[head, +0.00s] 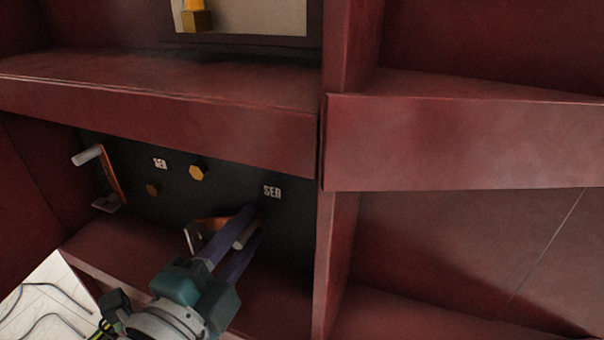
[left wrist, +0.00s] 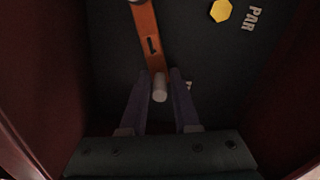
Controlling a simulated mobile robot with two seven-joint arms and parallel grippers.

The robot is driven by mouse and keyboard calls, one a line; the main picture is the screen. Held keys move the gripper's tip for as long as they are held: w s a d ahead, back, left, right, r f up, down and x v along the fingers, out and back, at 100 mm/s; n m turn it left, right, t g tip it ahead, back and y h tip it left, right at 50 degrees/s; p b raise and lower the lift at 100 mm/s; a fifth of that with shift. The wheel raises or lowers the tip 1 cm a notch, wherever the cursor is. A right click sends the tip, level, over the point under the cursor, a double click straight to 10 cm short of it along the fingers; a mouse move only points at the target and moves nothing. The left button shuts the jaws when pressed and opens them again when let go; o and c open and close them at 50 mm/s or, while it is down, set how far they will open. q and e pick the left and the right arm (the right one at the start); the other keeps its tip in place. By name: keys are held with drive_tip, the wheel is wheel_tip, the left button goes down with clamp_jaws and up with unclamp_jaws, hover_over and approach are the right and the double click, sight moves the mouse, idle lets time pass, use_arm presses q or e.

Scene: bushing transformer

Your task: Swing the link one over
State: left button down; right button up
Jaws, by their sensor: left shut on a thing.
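My left gripper (head: 250,228) reaches into the lower left bay, its purple fingers shut on the pale handle peg (head: 240,243) of an orange link (head: 208,223). In the left wrist view, the peg (left wrist: 160,90) sits between the two fingertips (left wrist: 160,76), and the slotted orange link (left wrist: 148,38) runs up from it. A second orange link (head: 112,175) with a pale peg (head: 88,155) stands at the left of the dark panel (head: 135,170). Which of them is link one is not marked. My fingers hide part of the held link.
The panel has a yellow hex bolt (head: 198,173), a duller one (head: 152,189) and a "SER" label (head: 272,191). The left wrist view shows a "PAR" label (left wrist: 254,18) beside a yellow bolt (left wrist: 221,10). Red beams (head: 160,120) and a post (head: 335,240) frame the bay closely.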

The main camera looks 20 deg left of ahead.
use_arm(q)
drive_tip(key=shift+d+m, duration=0.1)
drive_tip(key=shift+m, duration=0.3)
drive_tip(key=shift+f, duration=0.15)
drive_tip(key=c, duration=0.8)
unclamp_jaws()
drive_tip(key=shift+s, duration=0.1)
drive_tip(key=s, duration=0.3)
drive_tip(key=s+p, duration=0.1)
drive_tip(key=s, duration=0.5)
drive_tip(key=shift+s+a, duration=0.35)
drive_tip(key=shift+a, duration=0.05)
